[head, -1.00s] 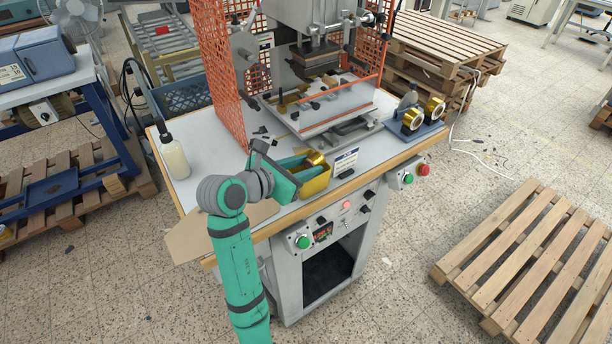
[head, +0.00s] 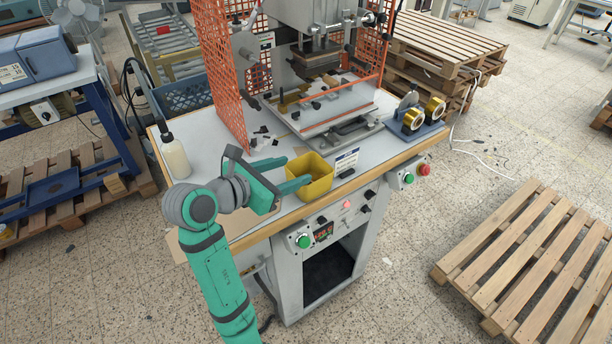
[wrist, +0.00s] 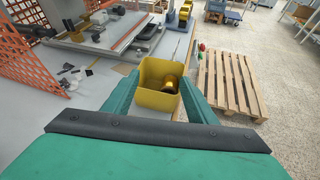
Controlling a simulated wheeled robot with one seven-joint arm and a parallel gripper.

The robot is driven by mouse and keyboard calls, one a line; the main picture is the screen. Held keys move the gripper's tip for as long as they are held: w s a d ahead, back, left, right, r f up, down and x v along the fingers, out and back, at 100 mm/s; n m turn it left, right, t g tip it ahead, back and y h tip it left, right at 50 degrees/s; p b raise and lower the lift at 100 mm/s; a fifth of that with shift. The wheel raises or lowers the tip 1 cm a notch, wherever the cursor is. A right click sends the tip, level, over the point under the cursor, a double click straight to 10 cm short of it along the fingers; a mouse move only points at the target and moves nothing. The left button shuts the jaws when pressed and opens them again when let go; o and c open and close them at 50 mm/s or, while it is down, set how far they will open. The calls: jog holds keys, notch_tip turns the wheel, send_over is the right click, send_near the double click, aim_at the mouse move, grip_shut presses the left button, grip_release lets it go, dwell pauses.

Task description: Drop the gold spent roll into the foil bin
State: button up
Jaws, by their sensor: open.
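The yellow foil bin (head: 320,185) stands at the front edge of the press table, upright. The gold spent roll (wrist: 171,83) lies inside the bin (wrist: 158,102) in the wrist view; the bin's wall hides it in the head view. My gripper (head: 297,171) is open and empty. It is at the left side of the bin, its fingers pointing toward it. In the wrist view, the two green fingers show on either side of the bin; I cannot tell whether they touch it.
A blue stand (head: 418,132) with gold rolls is at the table's right end. The foil press (head: 325,100) with an orange mesh guard (head: 222,75) stands behind the bin. A white bottle (head: 175,158) stands at the left. Dark scraps (head: 262,140) lie behind my gripper.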

jog(key=shift+v, duration=2.2)
